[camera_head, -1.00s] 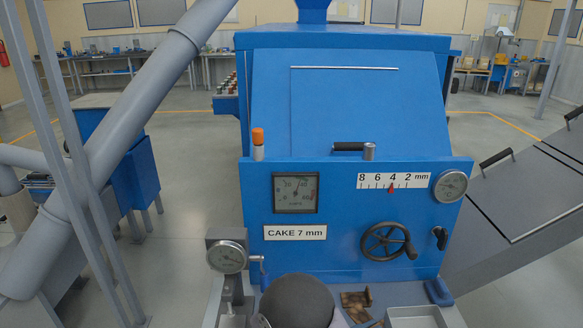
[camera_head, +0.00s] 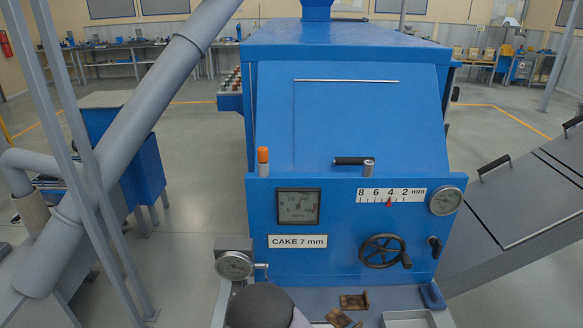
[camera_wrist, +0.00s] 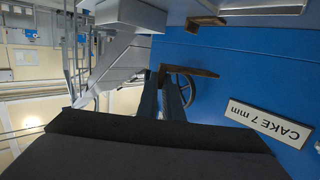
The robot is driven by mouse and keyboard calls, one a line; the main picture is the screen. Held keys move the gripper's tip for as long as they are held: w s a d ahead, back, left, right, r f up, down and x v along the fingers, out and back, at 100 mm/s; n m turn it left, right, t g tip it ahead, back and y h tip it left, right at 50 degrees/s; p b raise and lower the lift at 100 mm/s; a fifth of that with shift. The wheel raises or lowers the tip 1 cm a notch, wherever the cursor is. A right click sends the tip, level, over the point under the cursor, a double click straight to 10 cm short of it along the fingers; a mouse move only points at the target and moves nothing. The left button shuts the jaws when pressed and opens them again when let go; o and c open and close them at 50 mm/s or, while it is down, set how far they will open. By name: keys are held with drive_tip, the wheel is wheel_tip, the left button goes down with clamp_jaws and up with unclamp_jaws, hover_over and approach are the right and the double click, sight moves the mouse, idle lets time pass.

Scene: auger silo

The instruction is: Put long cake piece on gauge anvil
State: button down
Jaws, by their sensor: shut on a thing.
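In the wrist view my gripper (camera_wrist: 168,92) has its dark fingers closed on a long, thin brown cake piece (camera_wrist: 195,72), which sticks out to one side of them. In the head view my gripper and the held piece are hidden behind the dark rounded end of my arm. The gauge (camera_head: 234,265) is a round dial on a grey bracket at the front left of the blue machine. Its anvil, lower down, is mostly hidden behind my arm, so I cannot tell how far the piece is from it.
Brown cake pieces (camera_head: 354,301) lie on the grey shelf right of my arm, beside a shallow metal tray (camera_head: 408,319). A handwheel (camera_head: 384,251) and the "CAKE 7 mm" label (camera_head: 298,241) are on the blue front panel. A grey sloping tube (camera_head: 125,145) stands at the left.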

drive_tip(key=n+t+y, duration=0.1)
drive_tip(key=s+n+t+y, duration=0.1)
drive_tip(key=d+f+n+t+y, duration=0.1)
drive_tip(key=y, duration=0.1)
drive_tip(key=shift+s+f+n, duration=0.1)
drive_tip(key=shift+s+n, duration=0.05)
drive_tip(key=shift+n, duration=0.25)
idle(0.6)
